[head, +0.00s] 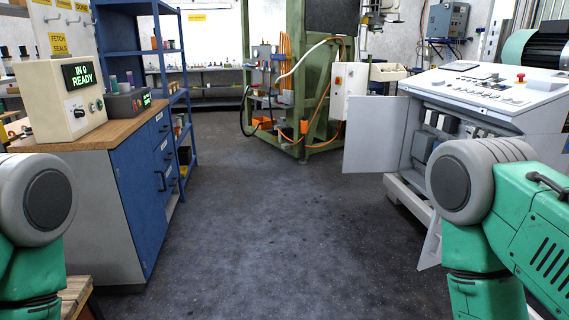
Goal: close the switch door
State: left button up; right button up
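A grey control console (483,90) stands at the right, with its front compartment open and dark switch units (440,122) showing inside. A flat grey door (374,136) stands swung out to the left of this opening. A second pale panel (430,248) shows lower down, partly hidden behind my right arm; I cannot tell if it is another open door. My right arm's joint also covers part of the compartment. Neither gripper is in view; only upper arm parts show at the left and right edges.
A blue workbench (137,190) with a display box (72,97) stands at the left, before a blue shelf rack (158,50). A green machine frame (318,75) stands at the back centre. The dark floor (265,235) between them is clear.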

aim_at(375, 126)
jog(key=i, duration=4)
jog(key=i+j+z, duration=0.15)
jog(key=i+z, duration=0.25)
jog(key=i, duration=0.25)
jog(key=i+j+z, duration=0.35)
jog(key=i, duration=0.25)
jog(key=i+j+z, duration=0.4)
jog(key=i+j, duration=0.15)
jog(key=i+j+z, duration=0.2)
jog(key=z, duration=0.15)
jog(key=i+j+z, duration=0.3)
jog(key=j+z, duration=0.35)
jog(key=i+j+z, duration=0.15)
jog(key=j+z, duration=0.2)
jog(key=j, duration=0.15)
jog(key=j+z, duration=0.65)
jog(key=j, duration=0.2)
jog(key=k+j+z, duration=0.25)
jog(key=k+j, duration=0.35)
jog(key=k, duration=0.45)
